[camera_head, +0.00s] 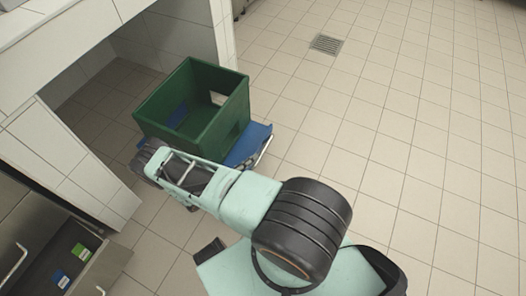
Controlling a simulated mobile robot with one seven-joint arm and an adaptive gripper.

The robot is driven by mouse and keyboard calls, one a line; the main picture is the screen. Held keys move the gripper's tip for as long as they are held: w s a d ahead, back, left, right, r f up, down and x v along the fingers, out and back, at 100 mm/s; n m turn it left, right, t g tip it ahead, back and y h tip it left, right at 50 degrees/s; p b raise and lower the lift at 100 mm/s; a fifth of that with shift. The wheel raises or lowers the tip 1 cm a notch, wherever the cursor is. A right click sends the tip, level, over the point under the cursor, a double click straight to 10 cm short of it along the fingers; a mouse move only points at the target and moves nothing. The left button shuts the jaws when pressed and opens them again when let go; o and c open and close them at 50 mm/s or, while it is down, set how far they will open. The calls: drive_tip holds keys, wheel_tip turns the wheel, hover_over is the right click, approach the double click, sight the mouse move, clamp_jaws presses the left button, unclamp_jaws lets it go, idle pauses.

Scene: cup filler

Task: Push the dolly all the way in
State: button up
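A blue dolly (250,146) stands on the tiled floor, with a dark green open crate (213,132) on top. The crate hides most of the dolly; its blue right corner and a metal edge show. The dolly stands at the mouth of a tiled recess (128,48) under the counter, mostly outside it. My gripper (148,164) is low at the near left side of the dolly and crate. My own wrist hides the fingertips, so I cannot tell whether they touch the dolly or are open.
The tiled counter wall (62,165) ends just left of my gripper. An open drawer (75,262) with a green and a blue item is at the lower left. The floor to the right is clear, with a drain grate (326,44) farther back.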

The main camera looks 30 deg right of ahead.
sight(264, 150)
drive_tip(key=b+x, duration=0.1)
drive_tip(key=x, duration=0.7)
clamp_jaws()
